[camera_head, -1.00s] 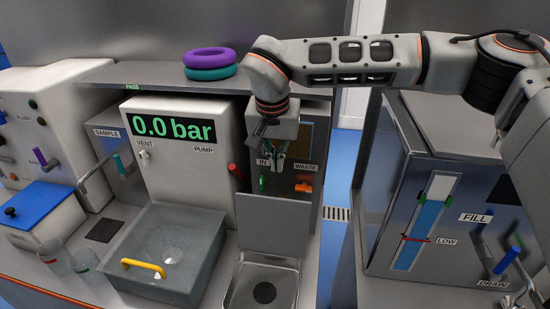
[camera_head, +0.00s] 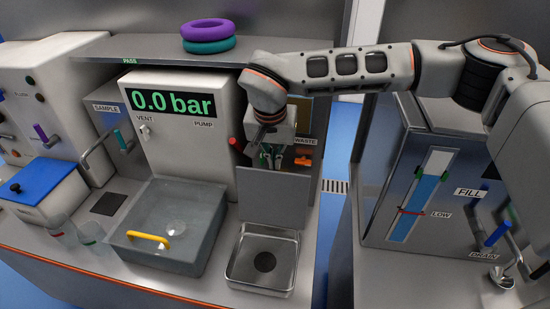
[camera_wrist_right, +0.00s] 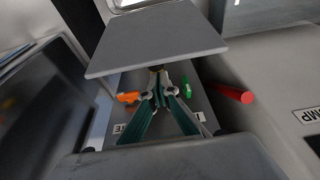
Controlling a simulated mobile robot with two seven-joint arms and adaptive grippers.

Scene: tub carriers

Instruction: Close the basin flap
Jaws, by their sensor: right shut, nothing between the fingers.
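The basin flap (camera_head: 275,200) is a flat grey panel standing upright at the back edge of the square steel basin (camera_head: 232,275). The basin is uncovered and its dark round drain shows. My right gripper (camera_head: 271,165) hangs above and behind the flap's top edge, between the flap and the valve panel. Its fingers are shut and empty. In the right wrist view the fingertips (camera_wrist_right: 159,76) end close to the edge of the grey flap (camera_wrist_right: 155,38); I cannot tell whether they touch it. My left gripper is not in view.
A green lever (camera_wrist_right: 186,88) and an orange lever (camera_head: 303,161) sit beside the right gripper. A red handle (camera_head: 236,144) is to their left. A grey tub (camera_head: 150,209) with a yellow handle stands left of the basin. The space above the basin is clear.

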